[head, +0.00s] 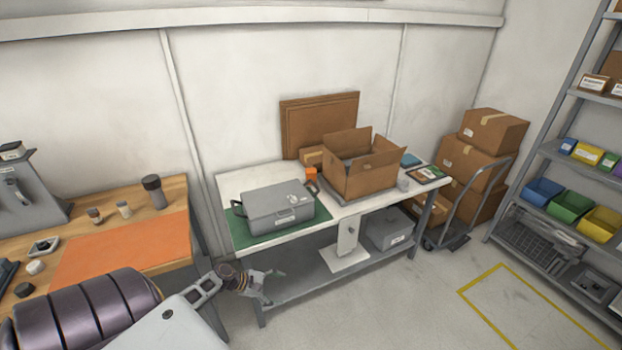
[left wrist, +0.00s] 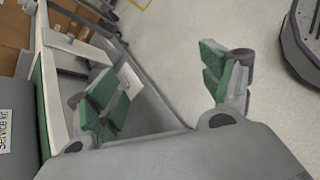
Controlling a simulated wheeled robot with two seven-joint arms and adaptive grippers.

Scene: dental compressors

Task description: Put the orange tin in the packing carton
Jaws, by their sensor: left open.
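A small orange tin (head: 311,173) stands on the white table between the grey case and the open carton, near a small brown box. The packing carton (head: 358,181) stands on the same table with its flaps up; its inside floor is hidden. My left gripper (head: 268,287) is in front of the table's left end, lower than the tabletop and well apart from the tin. In the left wrist view its green-padded fingers (left wrist: 160,80) are spread with nothing between them. The tin is not visible in that view. My right gripper is not in view.
The grey case (head: 277,208) lies on a green mat (head: 240,229) at the white table's (head: 243,178) left. A wooden bench (head: 173,188) with an orange mat stands left. Stacked boxes on a cart (head: 472,201) and a shelf rack (head: 550,153) are right. Front floor is clear.

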